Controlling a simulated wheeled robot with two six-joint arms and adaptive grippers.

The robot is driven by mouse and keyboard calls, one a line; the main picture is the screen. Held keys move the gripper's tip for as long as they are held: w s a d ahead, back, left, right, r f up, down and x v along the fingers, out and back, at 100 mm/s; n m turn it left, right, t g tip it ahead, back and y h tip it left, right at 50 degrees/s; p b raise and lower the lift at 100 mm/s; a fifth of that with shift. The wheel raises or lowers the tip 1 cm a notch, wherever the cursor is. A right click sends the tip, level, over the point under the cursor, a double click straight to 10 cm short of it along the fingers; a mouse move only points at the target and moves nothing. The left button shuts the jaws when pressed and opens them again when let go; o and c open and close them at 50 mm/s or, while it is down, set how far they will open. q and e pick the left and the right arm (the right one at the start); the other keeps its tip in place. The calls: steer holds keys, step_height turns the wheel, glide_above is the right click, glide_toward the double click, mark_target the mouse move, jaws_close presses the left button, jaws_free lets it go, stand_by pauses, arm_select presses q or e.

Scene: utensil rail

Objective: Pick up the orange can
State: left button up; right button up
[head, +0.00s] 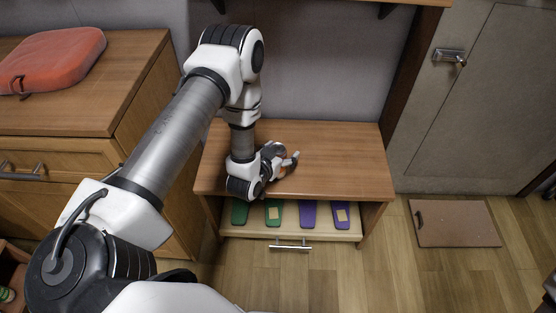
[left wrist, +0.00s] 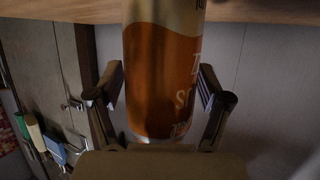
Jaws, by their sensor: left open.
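The orange can (left wrist: 160,75), with a pale band and light lettering, fills the middle of the left wrist view. That view looks upside down, with the wooden top (left wrist: 60,10) along its upper edge. My left gripper (left wrist: 160,88) is open, one finger on each side of the can, with a narrow gap showing at each side. In the head view my left gripper (head: 290,167) is low over the small wooden table (head: 340,155), and it hides most of the can. My right gripper is not in view.
Below the tabletop an open drawer (head: 290,231) holds several green and purple flat items. A wooden cabinet with a red cushion-like item (head: 52,58) stands at the left. A brown board (head: 454,223) lies on the floor at the right. The tabletop's right side is clear.

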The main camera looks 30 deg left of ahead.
arm_select(q)
steer(key=c, duration=0.8)
steer(key=shift+r, duration=0.15)
